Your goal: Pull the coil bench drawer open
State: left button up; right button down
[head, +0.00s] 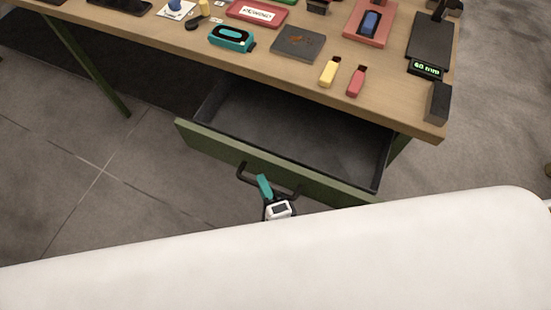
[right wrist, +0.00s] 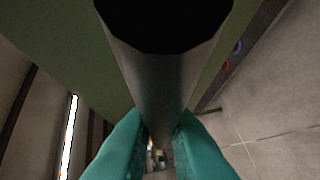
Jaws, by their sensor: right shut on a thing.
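The coil bench drawer (head: 290,135) is a dark tray with a green front (head: 225,145), and it stands pulled out from under the wooden bench top. Its inside looks empty. A dark bar handle (head: 248,172) is fixed to the front. My right gripper (head: 265,190) is at the handle, with teal fingers. In the right wrist view the teal fingers (right wrist: 158,150) are shut on the handle bar (right wrist: 160,80), one on each side of it. The green drawer front (right wrist: 60,45) shows behind the bar. My left gripper is not in view.
The bench top (head: 210,62) carries a teal device (head: 231,38), a dark plate (head: 298,44), a yellow bottle (head: 329,72), a red bottle (head: 357,81) and a scale with a lit display (head: 427,69). The tiled floor (head: 110,185) left of the drawer is clear.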

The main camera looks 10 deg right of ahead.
jog(key=s+a, duration=0.2)
jog(key=s, duration=0.1)
dwell(0.4)
jog(key=c, duration=1.5)
grip_release()
jog(key=shift+o, duration=0.2)
jog(key=p+v, duration=0.1)
jog(key=v, duration=1.1)
